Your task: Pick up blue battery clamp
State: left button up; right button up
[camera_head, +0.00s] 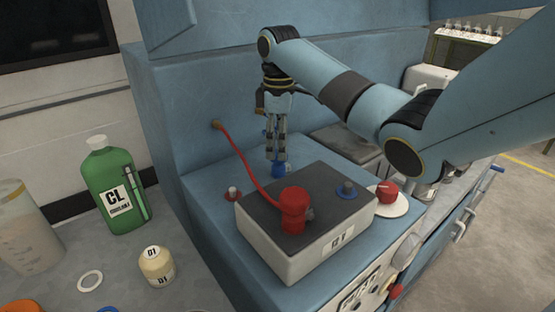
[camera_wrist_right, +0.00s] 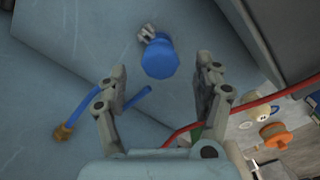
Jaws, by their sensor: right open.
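The blue battery clamp (camera_head: 279,170) stands on the blue bench top behind the battery, just below my right gripper (camera_head: 277,150). In the right wrist view the clamp (camera_wrist_right: 160,57) shows as a blue round cap with a grey metal jaw beside it. My right gripper (camera_wrist_right: 160,78) is open, and the clamp lies beyond the fingertips, between their lines. A blue cable (camera_wrist_right: 138,97) shows between and left of the fingers. I cannot tell whether the fingers touch the clamp. My left gripper is not in view.
A red cable (camera_head: 245,161) runs to the back wall. A red knob (camera_head: 387,191) stands at right. A green bottle (camera_head: 112,185) stands at left.

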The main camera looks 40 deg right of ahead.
aim_at(278, 164)
notch_tip(278, 164, down, 5)
jog(key=shift+r, duration=0.15)
jog(key=shift+c, duration=0.4)
jog(key=c, duration=0.5)
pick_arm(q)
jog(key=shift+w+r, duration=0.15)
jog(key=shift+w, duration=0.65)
pick_arm(e)
jog(key=c, duration=0.8)
jog(key=shift+o, duration=0.2)
jog(key=shift+r, duration=0.15)
